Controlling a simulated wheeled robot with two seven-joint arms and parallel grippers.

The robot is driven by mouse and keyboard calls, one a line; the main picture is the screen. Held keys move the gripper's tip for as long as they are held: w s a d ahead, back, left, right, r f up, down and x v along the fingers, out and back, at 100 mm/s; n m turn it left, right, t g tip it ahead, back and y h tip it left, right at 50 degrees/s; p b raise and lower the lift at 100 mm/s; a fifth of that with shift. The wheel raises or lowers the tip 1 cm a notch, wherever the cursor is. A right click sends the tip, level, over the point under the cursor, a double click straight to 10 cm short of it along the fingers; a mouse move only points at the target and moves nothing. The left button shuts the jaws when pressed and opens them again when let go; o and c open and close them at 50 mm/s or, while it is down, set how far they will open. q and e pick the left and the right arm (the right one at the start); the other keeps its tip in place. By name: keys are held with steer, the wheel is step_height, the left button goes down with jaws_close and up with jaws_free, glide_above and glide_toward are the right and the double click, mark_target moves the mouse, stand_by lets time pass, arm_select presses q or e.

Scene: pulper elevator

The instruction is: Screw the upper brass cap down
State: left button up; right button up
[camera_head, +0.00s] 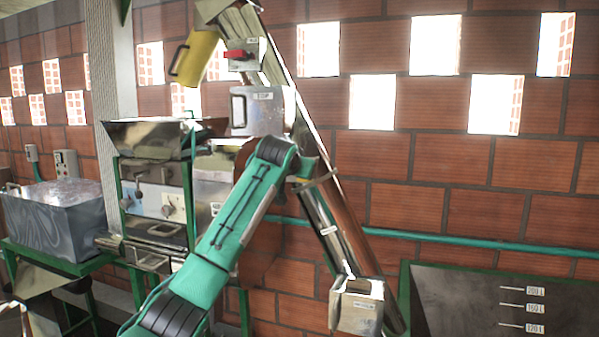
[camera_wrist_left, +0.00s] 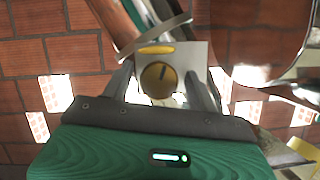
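The upper brass cap (camera_wrist_left: 158,79) shows in the left wrist view as a round knob with a dark line across its top. It sits in front of a pale plate (camera_wrist_left: 195,58). My left gripper (camera_wrist_left: 159,76) is open, with one finger on each side of the cap. Gaps seem to show between the fingers and the cap, and I cannot tell how deep the fingers reach. In the head view my green left arm rises to the sloping elevator tube (camera_head: 350,215); its fingers and the cap are hidden there. My right gripper is not in view.
A yellow jug-like container (camera_head: 194,56) and a metal box (camera_head: 262,110) are near the tube's upper part. A small metal box (camera_head: 356,306) is low on the tube. A teal pipe (camera_head: 450,239) crosses the brick wall. A dark tank (camera_head: 470,300) stands at right.

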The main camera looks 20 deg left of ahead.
arm_select(q)
steer(key=b+v, duration=0.7)
steer(key=v, duration=0.6)
steer(key=shift+s+r+b, duration=0.15)
steer(key=shift+s+b, duration=0.2)
